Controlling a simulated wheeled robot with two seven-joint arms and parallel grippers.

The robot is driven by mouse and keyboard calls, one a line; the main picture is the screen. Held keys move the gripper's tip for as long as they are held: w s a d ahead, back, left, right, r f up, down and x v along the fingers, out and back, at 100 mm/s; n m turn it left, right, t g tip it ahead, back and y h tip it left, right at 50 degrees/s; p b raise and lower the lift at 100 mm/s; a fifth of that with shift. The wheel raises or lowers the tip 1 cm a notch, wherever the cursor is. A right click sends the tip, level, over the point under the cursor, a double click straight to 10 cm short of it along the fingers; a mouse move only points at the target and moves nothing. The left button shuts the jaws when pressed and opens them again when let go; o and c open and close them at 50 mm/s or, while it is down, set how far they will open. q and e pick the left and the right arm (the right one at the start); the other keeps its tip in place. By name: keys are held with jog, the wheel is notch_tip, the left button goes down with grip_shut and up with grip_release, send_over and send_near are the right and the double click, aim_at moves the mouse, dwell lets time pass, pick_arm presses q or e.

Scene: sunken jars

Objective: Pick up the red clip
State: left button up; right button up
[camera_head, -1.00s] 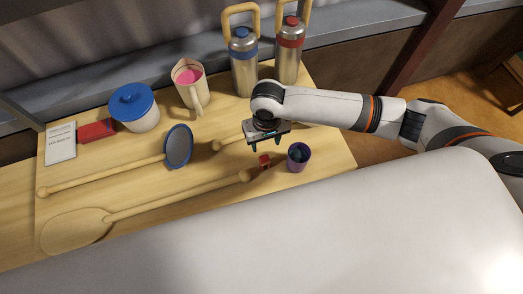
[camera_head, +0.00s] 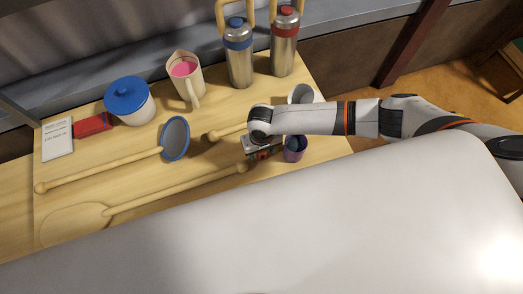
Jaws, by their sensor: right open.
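The red clip (camera_head: 265,155) is a small red and dark piece on the wooden table, just left of the purple cup. It is mostly hidden under my right gripper (camera_head: 262,156). My right gripper points down over the clip, its jaws open. I cannot tell whether the fingers touch the clip. My left gripper is not in view.
The purple cup (camera_head: 294,148) stands close to the right gripper. A paddle handle (camera_head: 175,193) ends just left of it. A white surface (camera_head: 270,230) fills the front.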

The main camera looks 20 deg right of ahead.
jog(key=c, duration=1)
